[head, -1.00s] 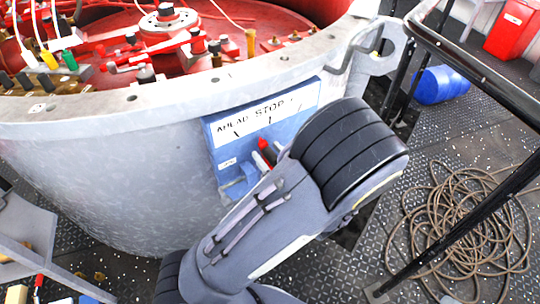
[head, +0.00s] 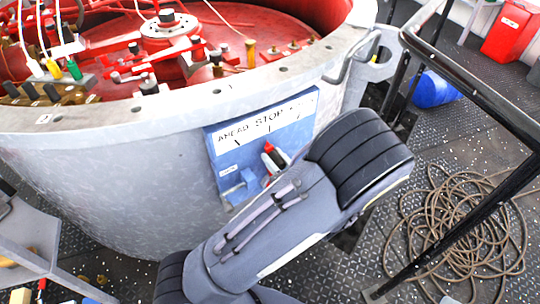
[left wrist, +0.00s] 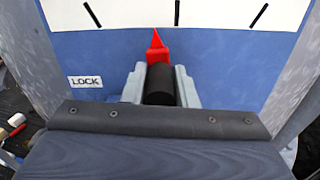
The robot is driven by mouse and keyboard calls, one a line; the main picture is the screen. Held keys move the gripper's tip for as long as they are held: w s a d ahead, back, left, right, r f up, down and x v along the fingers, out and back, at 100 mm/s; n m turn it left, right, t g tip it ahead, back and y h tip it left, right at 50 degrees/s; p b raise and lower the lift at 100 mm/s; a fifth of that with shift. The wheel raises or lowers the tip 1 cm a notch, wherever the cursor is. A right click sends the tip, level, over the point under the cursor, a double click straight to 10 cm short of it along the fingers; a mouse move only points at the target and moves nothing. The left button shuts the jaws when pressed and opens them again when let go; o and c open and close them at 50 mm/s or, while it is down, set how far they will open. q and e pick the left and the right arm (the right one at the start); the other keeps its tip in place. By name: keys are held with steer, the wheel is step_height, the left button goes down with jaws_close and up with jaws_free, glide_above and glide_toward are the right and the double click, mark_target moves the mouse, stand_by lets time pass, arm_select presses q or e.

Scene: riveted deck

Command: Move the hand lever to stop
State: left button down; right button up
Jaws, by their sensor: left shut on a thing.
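The blue panel (head: 228,165) on the grey drum carries a white scale (head: 237,139) with AHEAD, STOP and a partly hidden right-hand word. The hand lever's red pointer (head: 268,147) stands just left of the middle tick, under STOP; it also shows in the left wrist view (left wrist: 157,50). There its tip lies between the left and middle ticks, nearer the middle one. My left gripper (left wrist: 160,88) is shut on the lever's black grip (left wrist: 160,84), a grey finger on each side. In the head view my left arm hides the lower lever. My right gripper is out of view.
A LOCK label (left wrist: 86,82) and a light-blue bracket (head: 238,190) sit at the panel's left. A black railing (head: 470,85) and coiled rope (head: 455,235) lie to the right. A blue drum (head: 436,89) and red box (head: 508,32) stand behind.

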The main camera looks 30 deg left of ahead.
arm_select(q)
steer(key=shift+w+d+r+m+p, duration=0.25)
steer(key=shift+w+r+m+p, duration=0.15)
steer(key=shift+w, duration=0.15)
steer(key=shift+w+d+f, duration=0.2)
steer(key=shift+w+f, duration=0.1)
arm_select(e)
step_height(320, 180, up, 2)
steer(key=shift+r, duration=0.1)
arm_select(q)
steer(key=c, duration=1.2)
jaws_free()
steer(key=p+v, duration=0.1)
steer(key=v, duration=0.6)
steer(key=shift+s+d+f, duration=0.1)
steer(key=shift+s+d, duration=0.1)
steer(key=shift+d, duration=0.15)
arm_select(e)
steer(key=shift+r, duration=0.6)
